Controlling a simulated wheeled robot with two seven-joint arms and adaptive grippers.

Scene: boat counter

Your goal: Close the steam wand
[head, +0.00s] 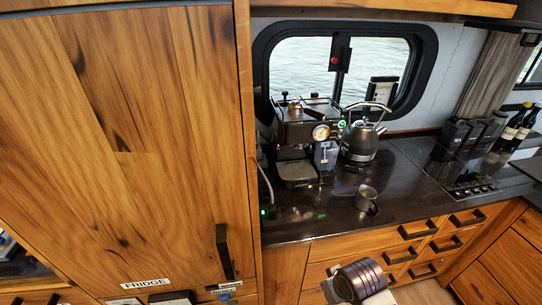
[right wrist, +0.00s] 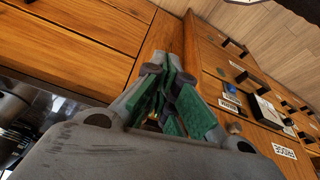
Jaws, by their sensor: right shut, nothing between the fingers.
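The espresso machine (head: 295,130) stands on the dark counter below the window, with a round gauge (head: 321,132) on its front. A small green-rimmed part (head: 341,125) shows at its right side. The steam wand is too small to make out clearly near that side, so I cannot tell its position. My right gripper (right wrist: 167,85) has green-padded fingers, shut and empty, in front of wooden cabinet fronts in the right wrist view. In the head view only a part of my arm shows at the bottom, well below the machine. My left gripper is out of view.
A kettle (head: 359,142) stands close to the machine's right. A small metal jug (head: 366,198) stands on the counter (head: 325,220) in front. The tall fridge cabinet (head: 150,150) blocks the left. Bottles (head: 515,125) and dark canisters (head: 460,135) stand at right.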

